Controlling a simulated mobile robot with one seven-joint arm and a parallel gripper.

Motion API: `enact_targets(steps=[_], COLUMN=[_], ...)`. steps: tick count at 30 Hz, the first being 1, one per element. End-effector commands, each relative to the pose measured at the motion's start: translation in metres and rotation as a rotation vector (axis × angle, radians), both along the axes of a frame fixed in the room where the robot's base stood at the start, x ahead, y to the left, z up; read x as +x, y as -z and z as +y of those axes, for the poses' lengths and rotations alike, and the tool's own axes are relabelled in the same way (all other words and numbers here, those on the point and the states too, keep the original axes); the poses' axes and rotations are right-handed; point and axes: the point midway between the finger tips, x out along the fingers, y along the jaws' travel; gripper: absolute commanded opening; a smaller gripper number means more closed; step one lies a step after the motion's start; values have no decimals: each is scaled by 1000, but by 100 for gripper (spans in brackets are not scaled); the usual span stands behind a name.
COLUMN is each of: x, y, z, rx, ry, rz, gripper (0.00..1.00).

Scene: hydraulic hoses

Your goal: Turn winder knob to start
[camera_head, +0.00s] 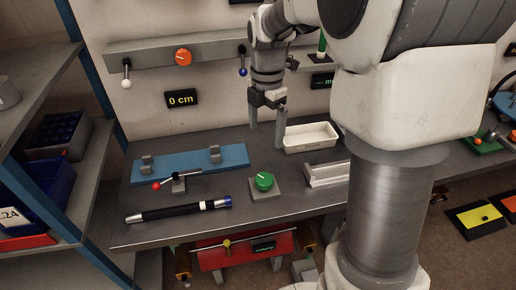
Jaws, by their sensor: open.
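A green round knob (264,181) sits on a small grey block on the grey table (160,232). An orange round knob (183,57) is on the grey wall rail, above a black display (181,98) reading "0 cm". I cannot tell from labels which one is the winder knob. My gripper (267,140) points down above the table, open, with its two fingers apart and nothing seen between them. It is above and behind the green knob in the picture, apart from it, and just left of the white tray (312,136).
A blue plate (190,163), a red-tipped lever (172,184) and a black hose (175,210) lie on the left of the table. A grey slotted block (327,174) is right of the green knob. Levers with white and blue balls hang from the rail. Shelves stand left.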

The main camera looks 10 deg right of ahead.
Motion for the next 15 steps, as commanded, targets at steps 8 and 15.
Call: enact_targets(steps=[8,15], x=[0,-1], y=[29,81], z=[0,0], rx=[-1,0], ry=[-13,-12], rz=[8,9], gripper=[99,99])
